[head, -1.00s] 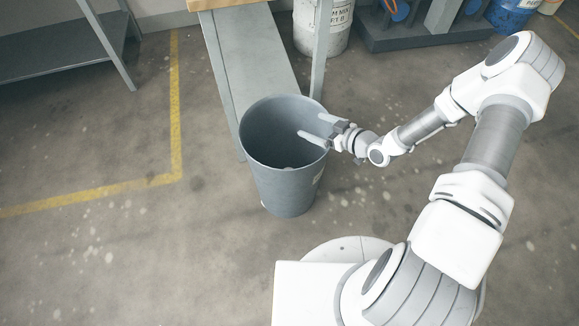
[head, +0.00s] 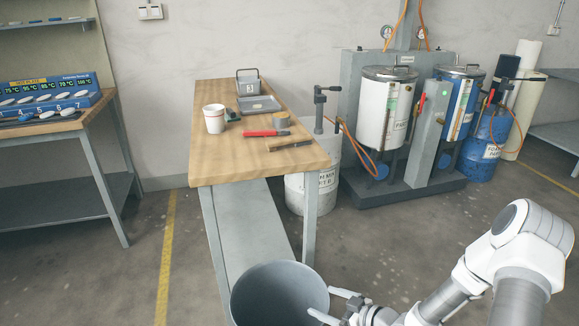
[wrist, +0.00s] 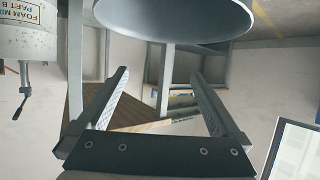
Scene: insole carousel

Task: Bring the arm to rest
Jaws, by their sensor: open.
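My gripper (head: 330,305) is open and empty at the right rim of a grey bin, low in the head view. Its fingers also show spread apart in the wrist view (wrist: 165,95), with nothing between them. The grey bin (head: 245,300) stands on the floor in front of the wooden table; its lower part is cut off in the head view. Its rim shows at the top of the wrist view (wrist: 175,37). I cannot tell whether the fingers touch the rim. My arm reaches in from the lower right.
The wooden table (head: 215,165) holds a white cup (head: 214,118), a red-handled tool (head: 260,133) and grey trays (head: 262,104). A white drum (head: 300,190) and a machine with tanks (head: 385,110) stand behind. A workbench (head: 50,128) is at left. Floor between is clear.

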